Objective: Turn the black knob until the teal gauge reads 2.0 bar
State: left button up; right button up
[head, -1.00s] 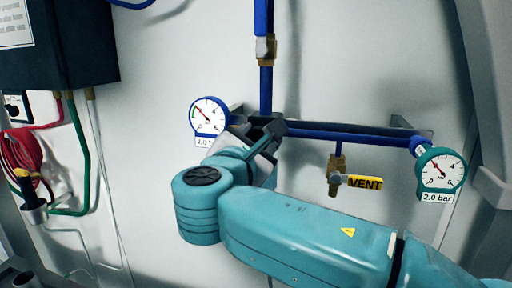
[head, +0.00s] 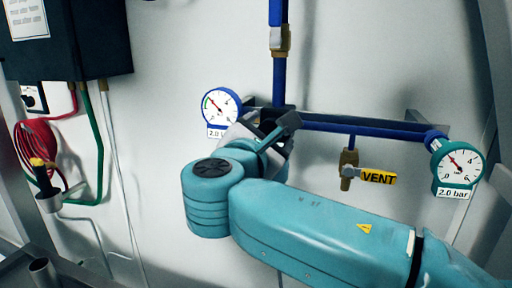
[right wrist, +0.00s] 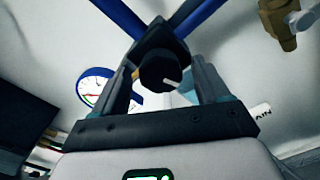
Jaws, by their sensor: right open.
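The black knob (right wrist: 160,70) with a white pointer mark shows in the right wrist view, between the two fingers of my right gripper (right wrist: 163,82). The fingers stand apart on either side of it; a gap to the knob seems to remain. In the head view my right gripper (head: 280,130) is at the pipe junction and hides the knob. The teal gauge (head: 458,163) is at the right end of the blue pipe, above a "2.0 bar" label (head: 453,193). Its needle points up and left; the exact reading is too small to tell. My left gripper is out of view.
A blue gauge (head: 220,107) hangs left of my gripper, its label partly covered. A brass valve with a yellow VENT tag (head: 378,178) hangs below the blue pipe (head: 350,130). A dark box (head: 75,50) and coiled red hose (head: 35,150) are at left.

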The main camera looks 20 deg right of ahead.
jog(key=b+v, duration=0.2)
jog(key=v, duration=1.4)
jog(key=shift+b, duration=0.4)
jog(key=shift+s, duration=0.1)
